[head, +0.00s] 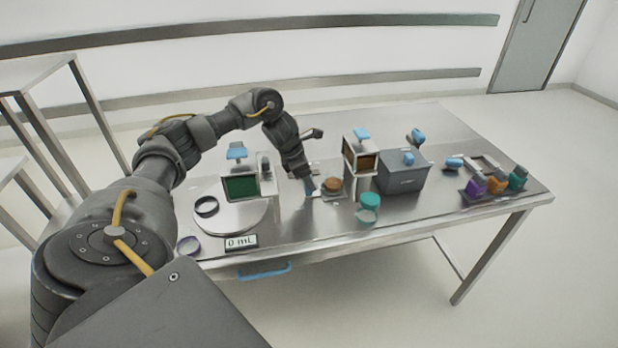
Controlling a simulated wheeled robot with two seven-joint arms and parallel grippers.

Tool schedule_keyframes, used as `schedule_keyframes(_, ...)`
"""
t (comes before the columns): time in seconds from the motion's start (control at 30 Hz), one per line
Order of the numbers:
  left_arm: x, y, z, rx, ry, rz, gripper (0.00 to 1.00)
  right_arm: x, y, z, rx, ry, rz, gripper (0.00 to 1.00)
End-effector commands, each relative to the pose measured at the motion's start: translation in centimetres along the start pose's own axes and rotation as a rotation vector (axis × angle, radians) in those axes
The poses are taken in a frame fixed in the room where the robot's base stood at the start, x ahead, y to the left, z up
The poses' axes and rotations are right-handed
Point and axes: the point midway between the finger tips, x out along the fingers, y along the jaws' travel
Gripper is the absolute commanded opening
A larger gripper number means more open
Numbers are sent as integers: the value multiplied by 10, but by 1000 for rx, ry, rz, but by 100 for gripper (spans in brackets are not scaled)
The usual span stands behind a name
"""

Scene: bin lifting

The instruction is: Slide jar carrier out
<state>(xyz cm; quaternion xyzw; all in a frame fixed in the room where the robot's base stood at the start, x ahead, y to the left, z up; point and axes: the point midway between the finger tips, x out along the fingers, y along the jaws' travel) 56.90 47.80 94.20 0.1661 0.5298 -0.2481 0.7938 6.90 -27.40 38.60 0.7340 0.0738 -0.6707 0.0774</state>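A round brown piece (332,184) sits on a small grey base right beside my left gripper; I cannot tell for sure whether this is the jar carrier. My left gripper (311,191) points down at the middle of the table, just left of the brown piece. Its fingers are too small to tell whether they are open or shut, or touching anything. A small open-fronted box (359,157) with a brown inside and a blue top stands right of it. A jar with a teal lid (369,208) stands near the front edge. My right gripper is not in view.
A grey box (404,178) with a blue knob stands right of centre. A rack (493,194) holds purple, orange and teal items at the right. A round plate (231,215), a green screen (240,187) and a "0 mL" display (241,242) are at left. A blue handle (264,271) juts from the front edge.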

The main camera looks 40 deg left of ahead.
Motion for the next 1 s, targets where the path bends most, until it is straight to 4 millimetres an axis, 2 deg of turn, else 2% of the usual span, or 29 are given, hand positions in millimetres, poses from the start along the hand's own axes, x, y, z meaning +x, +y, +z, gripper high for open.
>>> schedule_keyframes(0.3, 0, 0, 0, 0, 1, -1, 51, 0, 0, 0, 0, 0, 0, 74)
schedule_keyframes(0.43, -8, 0, -1, 0, 0, 0, 51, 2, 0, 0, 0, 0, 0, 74)
schedule_keyframes(0.57, -28, 1, -1, 1, -2, 3, 51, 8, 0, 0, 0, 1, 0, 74)
schedule_keyframes(0.8, -81, 2, 0, 1, -1, 4, 51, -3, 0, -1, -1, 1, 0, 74)
schedule_keyframes(1.0, -104, 1, 0, -1, -1, 2, 51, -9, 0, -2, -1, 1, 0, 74)
